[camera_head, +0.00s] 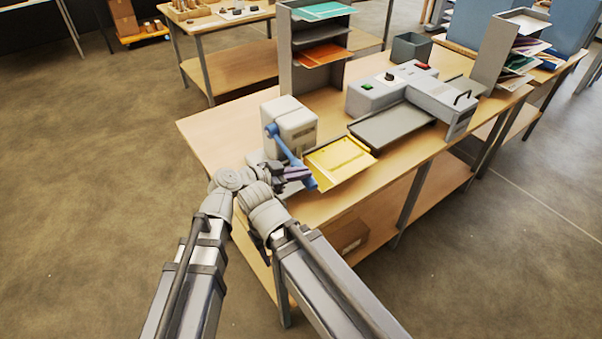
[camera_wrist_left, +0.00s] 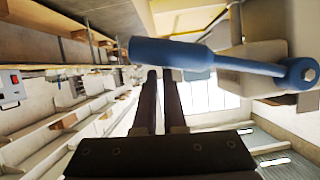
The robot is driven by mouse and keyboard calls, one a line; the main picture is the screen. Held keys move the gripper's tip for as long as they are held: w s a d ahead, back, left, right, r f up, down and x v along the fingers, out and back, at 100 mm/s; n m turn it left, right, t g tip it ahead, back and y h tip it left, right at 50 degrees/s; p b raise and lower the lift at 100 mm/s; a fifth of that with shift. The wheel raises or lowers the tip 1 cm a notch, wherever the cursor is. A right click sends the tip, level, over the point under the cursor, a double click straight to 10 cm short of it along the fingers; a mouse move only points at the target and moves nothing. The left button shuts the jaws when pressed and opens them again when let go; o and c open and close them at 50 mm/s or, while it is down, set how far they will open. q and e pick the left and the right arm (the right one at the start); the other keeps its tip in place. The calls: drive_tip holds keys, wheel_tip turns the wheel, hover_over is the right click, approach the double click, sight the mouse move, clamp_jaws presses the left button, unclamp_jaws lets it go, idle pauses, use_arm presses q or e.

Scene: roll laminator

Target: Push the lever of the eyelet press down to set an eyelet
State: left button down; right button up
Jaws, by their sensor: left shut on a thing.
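The eyelet press (camera_head: 290,120) is a pale, boxy machine at the near left corner of the wooden table. Its blue lever (camera_head: 288,149) runs from a pivot on the press's left side to a thicker grip at the near end, low beside the table edge. In the left wrist view the lever's grip (camera_wrist_left: 170,50) lies across the picture just beyond my fingertips. My left gripper (camera_head: 298,174) is at that grip, its dark fingers (camera_wrist_left: 164,78) close together with a narrow gap. The exact contact is hard to see. My right gripper is not in view.
A yellow tray (camera_head: 340,163) lies just right of the lever. A grey laminator (camera_head: 410,92) stands farther right. A shelf rack (camera_head: 318,50) with coloured sheets stands behind the press. A brown box (camera_head: 342,236) sits on the lower shelf.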

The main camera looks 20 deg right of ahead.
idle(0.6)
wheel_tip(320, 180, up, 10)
drive_tip(key=p, duration=1)
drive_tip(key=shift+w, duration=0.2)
